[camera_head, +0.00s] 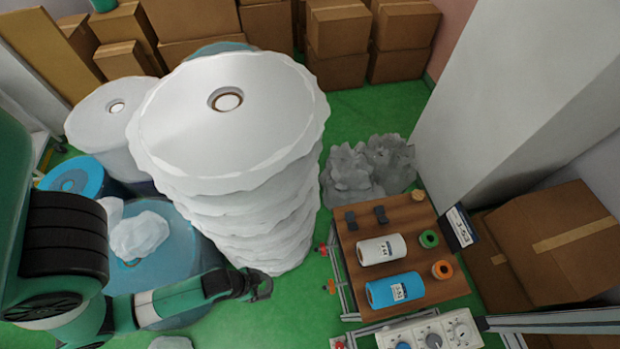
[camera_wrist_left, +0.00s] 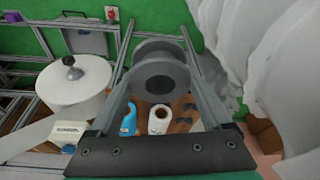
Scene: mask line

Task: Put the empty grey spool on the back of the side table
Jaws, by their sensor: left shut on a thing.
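My left gripper (camera_head: 258,287) is at the low centre of the head view, left of the side table (camera_head: 440,285) and apart from it. In the left wrist view the gripper (camera_wrist_left: 162,66) is shut on the grey spool (camera_wrist_left: 158,78), one finger on each side. The spool is bare, with wide flanges and a dark hub facing the camera. In the head view it is small and hard to make out at the fingertips. The side table has a brown wooden top and also shows in the wrist view, behind and below the spool. My right gripper is not in view.
On the table lie a white roll (camera_head: 381,249), a blue roll (camera_head: 394,290), green tape (camera_head: 428,238), orange tape (camera_head: 442,269) and dark clips at the back left. A tall white stack (camera_head: 232,120) stands behind my gripper. A control box (camera_head: 433,334) is in front.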

